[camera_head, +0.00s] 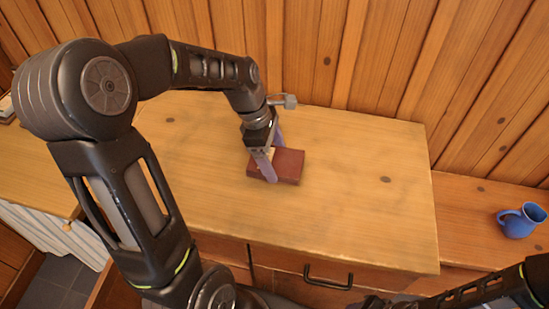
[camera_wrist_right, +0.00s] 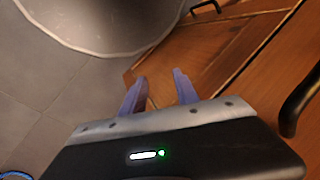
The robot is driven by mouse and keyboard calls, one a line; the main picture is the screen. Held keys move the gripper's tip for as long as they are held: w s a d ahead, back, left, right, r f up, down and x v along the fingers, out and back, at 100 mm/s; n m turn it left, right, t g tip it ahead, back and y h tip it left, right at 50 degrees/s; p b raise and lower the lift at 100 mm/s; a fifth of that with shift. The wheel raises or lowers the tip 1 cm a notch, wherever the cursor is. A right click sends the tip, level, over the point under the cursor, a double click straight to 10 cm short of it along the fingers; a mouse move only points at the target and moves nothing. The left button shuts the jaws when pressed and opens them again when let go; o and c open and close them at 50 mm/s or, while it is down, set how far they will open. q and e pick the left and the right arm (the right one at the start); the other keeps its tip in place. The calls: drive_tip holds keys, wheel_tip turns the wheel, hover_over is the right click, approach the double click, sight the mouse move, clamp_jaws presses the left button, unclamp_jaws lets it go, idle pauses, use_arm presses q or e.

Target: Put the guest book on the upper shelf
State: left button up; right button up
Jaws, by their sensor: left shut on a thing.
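The guest book, a dark red book (camera_head: 291,165), lies on the broad wooden top (camera_head: 350,190) near its middle. My left gripper (camera_head: 268,168) reaches down over the book's left part and is shut on it, with purple fingers at its edge. The fingers hide part of the book. I cannot tell whether the book is lifted off the wood. My right gripper (camera_wrist_right: 160,82) is open and empty in the right wrist view, above the floor and a wooden front. I cannot tell which surface is the upper shelf.
A plank wall (camera_head: 390,60) rises behind. A dark handle (camera_head: 328,277) is on the drawer front. The right half of the top is clear.

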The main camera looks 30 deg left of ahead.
use_arm(q)
drive_tip(key=shift+f, duration=0.35)
drive_tip(key=shift+f, duration=0.15)
drive_tip(key=o, duration=1.6)
drive_tip(key=shift+c, duration=0.2)
drive_tip(key=v, duration=1.2)
